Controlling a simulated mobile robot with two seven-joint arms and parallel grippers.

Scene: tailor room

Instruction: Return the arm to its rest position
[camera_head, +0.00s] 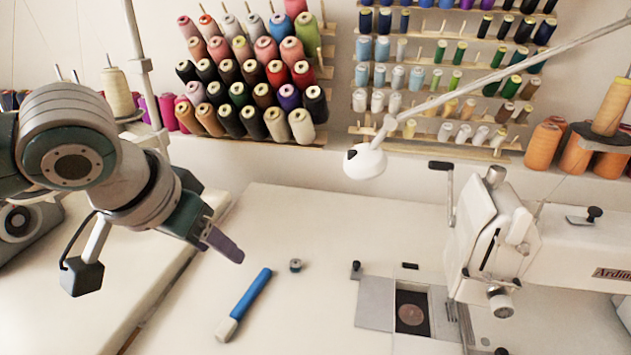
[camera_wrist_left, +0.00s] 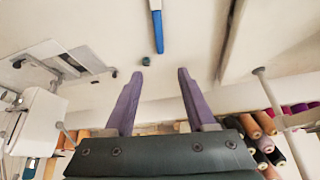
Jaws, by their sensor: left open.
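My left gripper (camera_head: 222,244) is raised over the left part of the white sewing table (camera_head: 320,215). In the left wrist view its two purple fingers (camera_wrist_left: 160,75) are spread apart with nothing between them. A blue tool with a white end (camera_head: 245,303) lies on the table, below and to the right of the gripper in the head view. The blue tool also shows beyond the fingertips in the left wrist view (camera_wrist_left: 157,28). My right gripper is not in the head view.
A white sewing machine (camera_head: 500,235) stands on the right. A small dark bobbin (camera_head: 295,265) lies near the blue tool. Thread racks (camera_head: 260,85) hang on the back wall. A white lamp arm (camera_head: 470,90) crosses the upper right. The middle of the table is mostly clear.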

